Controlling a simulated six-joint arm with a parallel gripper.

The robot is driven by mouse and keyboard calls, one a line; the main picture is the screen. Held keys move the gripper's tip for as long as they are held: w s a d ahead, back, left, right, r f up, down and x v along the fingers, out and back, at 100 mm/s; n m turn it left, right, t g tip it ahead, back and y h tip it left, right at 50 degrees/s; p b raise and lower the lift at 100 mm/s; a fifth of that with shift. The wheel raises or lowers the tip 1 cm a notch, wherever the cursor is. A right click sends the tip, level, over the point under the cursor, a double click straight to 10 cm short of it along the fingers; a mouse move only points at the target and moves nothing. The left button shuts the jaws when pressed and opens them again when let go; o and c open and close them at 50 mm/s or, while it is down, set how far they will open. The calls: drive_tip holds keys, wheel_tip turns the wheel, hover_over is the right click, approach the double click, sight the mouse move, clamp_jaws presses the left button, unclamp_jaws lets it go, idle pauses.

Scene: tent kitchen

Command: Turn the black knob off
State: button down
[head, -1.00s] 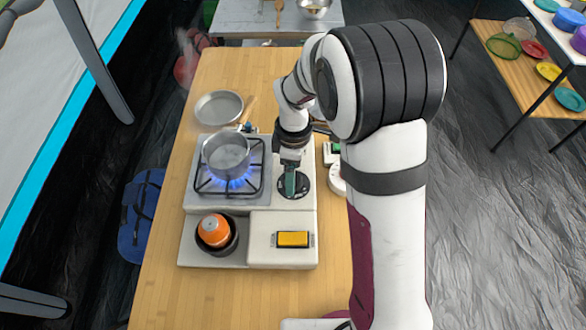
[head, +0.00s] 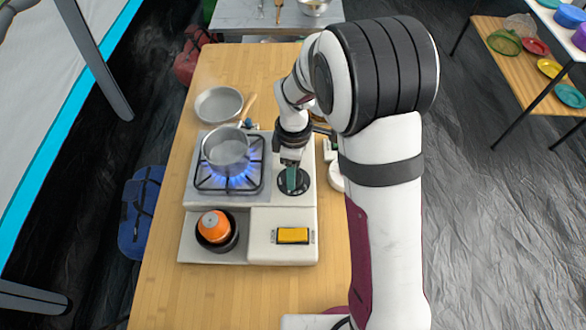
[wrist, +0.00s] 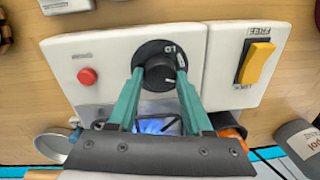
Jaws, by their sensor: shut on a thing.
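The black knob (wrist: 158,72) sits on a dark round dial plate on the white stove panel, with white marks beside it. In the wrist view my gripper (wrist: 158,78) has its two green fingers on either side of the knob, shut on it. In the head view my gripper (head: 291,180) points down at the dial (head: 293,182), right of the burner, and mostly hides the knob. A blue flame (head: 232,183) burns under the grey pot (head: 225,150) on the burner grate.
A yellow rocker switch (head: 293,235) and an orange object (head: 213,226) in a dark bowl are on the stove's front part. A red button (wrist: 87,76) is on the panel. A pan (head: 218,104) lies behind the burner. The wooden counter (head: 165,290) is clear in front.

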sight(298, 174)
drive_tip(key=m, duration=1.3)
drive_tip(key=shift+d+m+y, duration=0.1)
drive_tip(key=shift+m+y, duration=0.2)
drive_tip(key=shift+m, duration=0.3)
idle(0.4)
drive_tip(key=shift+c, duration=1.6)
unclamp_jaws()
wheel_tip(298, 174, up, 16)
drive_tip(key=shift+d, duration=0.45)
